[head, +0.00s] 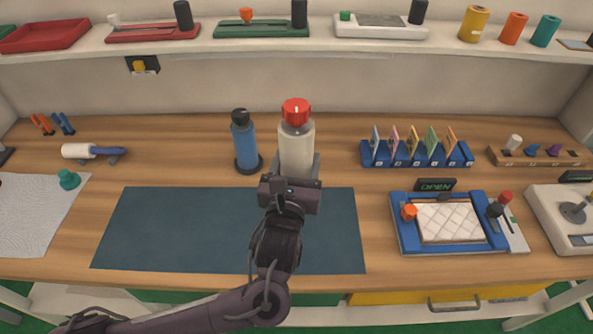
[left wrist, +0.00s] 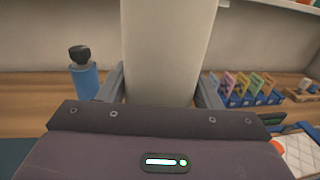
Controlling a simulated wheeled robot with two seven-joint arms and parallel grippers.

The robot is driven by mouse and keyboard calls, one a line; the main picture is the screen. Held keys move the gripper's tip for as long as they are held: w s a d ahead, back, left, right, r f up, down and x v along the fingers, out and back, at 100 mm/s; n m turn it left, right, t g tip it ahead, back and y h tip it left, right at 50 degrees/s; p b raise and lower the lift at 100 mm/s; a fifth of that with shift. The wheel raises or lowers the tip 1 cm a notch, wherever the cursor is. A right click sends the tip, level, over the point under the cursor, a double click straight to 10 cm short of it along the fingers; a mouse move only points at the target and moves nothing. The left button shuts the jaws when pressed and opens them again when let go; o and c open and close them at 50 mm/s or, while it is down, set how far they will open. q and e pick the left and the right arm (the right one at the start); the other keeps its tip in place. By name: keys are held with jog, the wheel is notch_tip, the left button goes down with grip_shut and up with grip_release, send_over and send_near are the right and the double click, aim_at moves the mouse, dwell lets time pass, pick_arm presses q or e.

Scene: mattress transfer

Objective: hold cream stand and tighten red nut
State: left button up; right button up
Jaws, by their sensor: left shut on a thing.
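The cream stand (head: 297,148) is upright on the wooden table, behind the dark mat. The red nut (head: 295,111) sits on its top. My left gripper (head: 297,170) is shut on the lower part of the cream stand, with a finger on each side. In the left wrist view the cream stand (left wrist: 167,50) fills the middle between the two grey fingers, and its top and the nut are out of the picture. My right gripper is not in view.
A blue bottle (head: 244,143) with a black top stands close to the left of the cream stand. A blue card rack (head: 416,153) and a blue-framed tray (head: 401,236) are to the right. The dark mat (head: 180,228) is bare. A shelf (head: 330,43) runs along the back.

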pick_arm(q)
jog(key=shift+r, duration=0.5)
jog(key=shift+f+b, duration=0.45)
jog(key=shift+f, duration=1.5)
jog(key=shift+f+b, duration=0.85)
jog(key=shift+f, duration=1.95)
jog(key=shift+f, duration=0.35)
jog(key=shift+f+b, duration=2.15)
jog(key=shift+f, duration=2.5)
